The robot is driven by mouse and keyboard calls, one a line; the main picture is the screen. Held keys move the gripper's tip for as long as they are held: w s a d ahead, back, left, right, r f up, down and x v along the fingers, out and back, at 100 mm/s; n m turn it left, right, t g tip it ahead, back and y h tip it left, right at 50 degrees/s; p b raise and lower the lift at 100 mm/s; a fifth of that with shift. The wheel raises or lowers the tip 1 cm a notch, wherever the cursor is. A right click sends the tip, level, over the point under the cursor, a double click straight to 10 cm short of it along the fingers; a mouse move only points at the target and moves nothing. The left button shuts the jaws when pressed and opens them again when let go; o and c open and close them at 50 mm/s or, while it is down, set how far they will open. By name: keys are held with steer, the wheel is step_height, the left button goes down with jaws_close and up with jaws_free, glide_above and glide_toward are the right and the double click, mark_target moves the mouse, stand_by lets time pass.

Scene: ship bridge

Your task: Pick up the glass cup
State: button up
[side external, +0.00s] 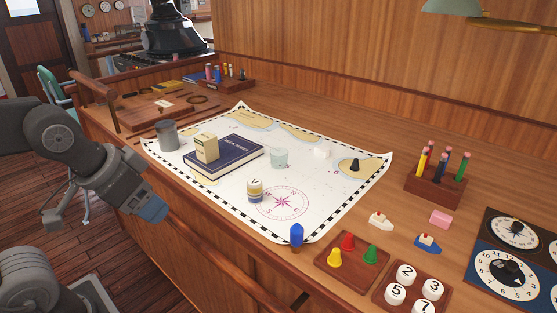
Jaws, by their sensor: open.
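The glass cup (280,158) looks like a small, pale greenish, see-through cup. It stands upright on the chart, just right of a dark blue book. My gripper (155,209) is at the left, off the table's front edge and well apart from the cup. It is open with nothing seen in it; its fingers are small and partly hard to make out from this side.
The chart (225,197) also bears the blue book (222,153) with a cream box (206,148) on it, a grey mug (167,135), and a small labelled jar (255,190) in front of the cup. A wooden rail (225,245) runs along the table front.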

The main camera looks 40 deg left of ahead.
steer(key=shift+o, duration=0.4)
steer(key=o, duration=0.3)
steer(key=shift+o, duration=0.2)
steer(key=w+a+r+n, duration=0.1)
steer(key=w+r+n, duration=0.35)
steer(key=w, duration=0.75)
steer(key=n+g+y, duration=0.2)
steer(key=n+y, duration=0.1)
steer(key=n, duration=0.2)
glide_above(279, 157)
steer(key=s+d, duration=0.2)
step_height(279, 157, down, 6)
steer(key=x, duration=0.8)
steer(key=shift+w+r, duration=0.1)
steer(key=shift+w, duration=0.05)
steer(key=shift+s+x, duration=0.15)
steer(key=shift+x, duration=1.4)
steer(key=shift+s+x, duration=0.15)
steer(key=shift+x, duration=1.4)
